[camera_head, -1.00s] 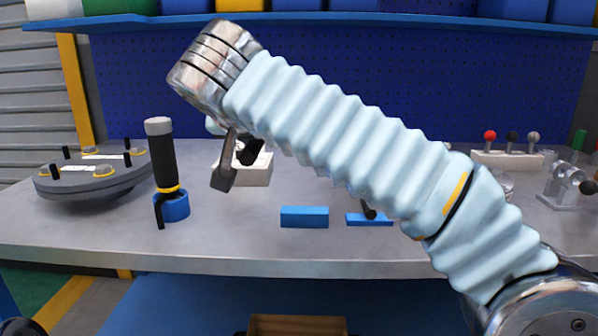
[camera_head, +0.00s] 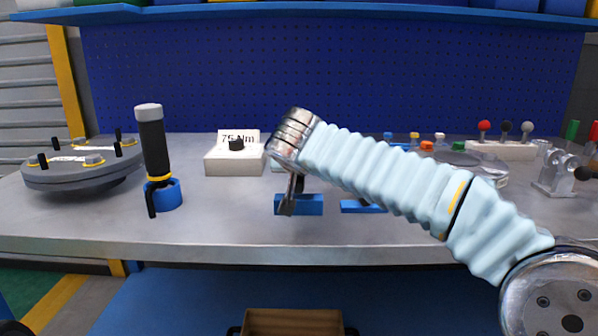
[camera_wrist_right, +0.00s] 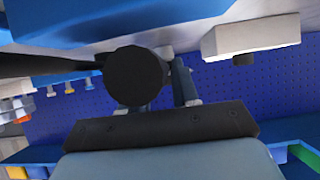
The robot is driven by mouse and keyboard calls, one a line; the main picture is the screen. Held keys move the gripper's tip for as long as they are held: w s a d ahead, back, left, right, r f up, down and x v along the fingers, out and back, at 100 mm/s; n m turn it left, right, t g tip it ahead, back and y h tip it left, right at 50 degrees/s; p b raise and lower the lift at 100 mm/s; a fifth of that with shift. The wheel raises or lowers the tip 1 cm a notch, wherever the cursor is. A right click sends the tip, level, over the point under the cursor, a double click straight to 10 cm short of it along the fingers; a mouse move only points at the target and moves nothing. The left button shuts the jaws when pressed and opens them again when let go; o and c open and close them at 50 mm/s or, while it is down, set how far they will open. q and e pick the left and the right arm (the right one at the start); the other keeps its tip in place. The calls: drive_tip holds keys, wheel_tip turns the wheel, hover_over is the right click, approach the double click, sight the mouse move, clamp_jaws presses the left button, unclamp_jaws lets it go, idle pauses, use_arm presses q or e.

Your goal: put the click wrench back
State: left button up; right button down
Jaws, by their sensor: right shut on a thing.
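My right gripper (camera_head: 290,205) hangs from the raised right arm, just in front of the left blue block (camera_head: 313,204). It is shut on the click wrench, mostly hidden behind the arm in the head view. In the right wrist view the click wrench shows as a dark round end (camera_wrist_right: 136,76) with a dark bar running left, at the gripper fingers (camera_wrist_right: 182,85). A second, lower blue block (camera_head: 350,206) lies to the right, partly covered by the arm. Whether the wrench touches either block cannot be told. My left gripper is out of view.
A black-handled tool (camera_head: 153,145) stands in a blue ring holder (camera_head: 168,196) on the left. Behind are a round grey flange (camera_head: 75,175) and a white box (camera_head: 228,160) marked 75 Nm. Small levers (camera_head: 500,147) stand at right. The front middle table (camera_head: 230,225) is clear.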

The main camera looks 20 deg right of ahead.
drive_tip(key=shift+f, duration=0.2)
drive_tip(key=c, duration=1.3)
unclamp_jaws()
drive_tip(key=shift+f, duration=0.2)
drive_tip(key=o, duration=0.5)
drive_tip(key=shift+c, duration=0.2)
drive_tip(key=shift+r, duration=0.1)
drive_tip(key=shift+s+r, duration=0.1)
drive_tip(key=v, duration=1.2)
